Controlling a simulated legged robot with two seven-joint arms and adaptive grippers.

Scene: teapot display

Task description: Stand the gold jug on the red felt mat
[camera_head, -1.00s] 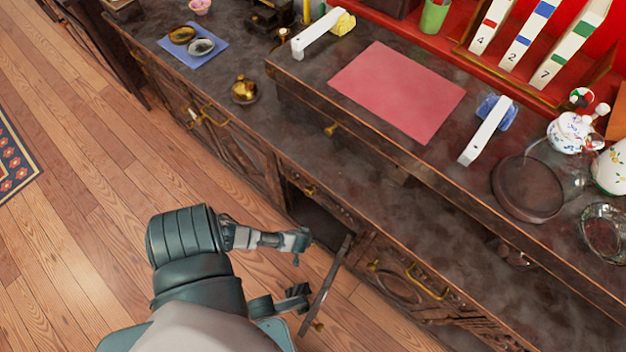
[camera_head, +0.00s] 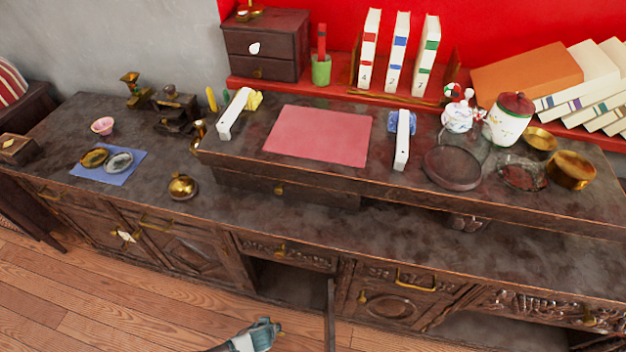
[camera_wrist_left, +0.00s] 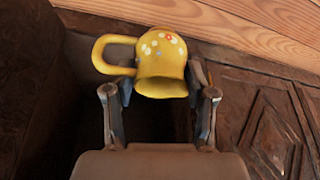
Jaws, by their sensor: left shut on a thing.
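The gold jug (camera_wrist_left: 162,48) is yellow-gold with small painted flowers. In the left wrist view its loop handle points left and its open mouth faces down the picture. My left gripper (camera_wrist_left: 158,86) is shut on it, one finger on each side. The jug does not show in the head view, where only a teal and pale part of my arm shows at the bottom edge. The red felt mat (camera_head: 318,136) lies flat and bare on the raised wooden step (camera_head: 245,155) of the sideboard. My right gripper is not in view.
Glass jars and a floral lidded pot (camera_head: 509,119) are further right. A brass pot (camera_head: 183,187) and blue cloth (camera_head: 125,166) are on the lower top. A cabinet door (camera_head: 331,313) hangs open below.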

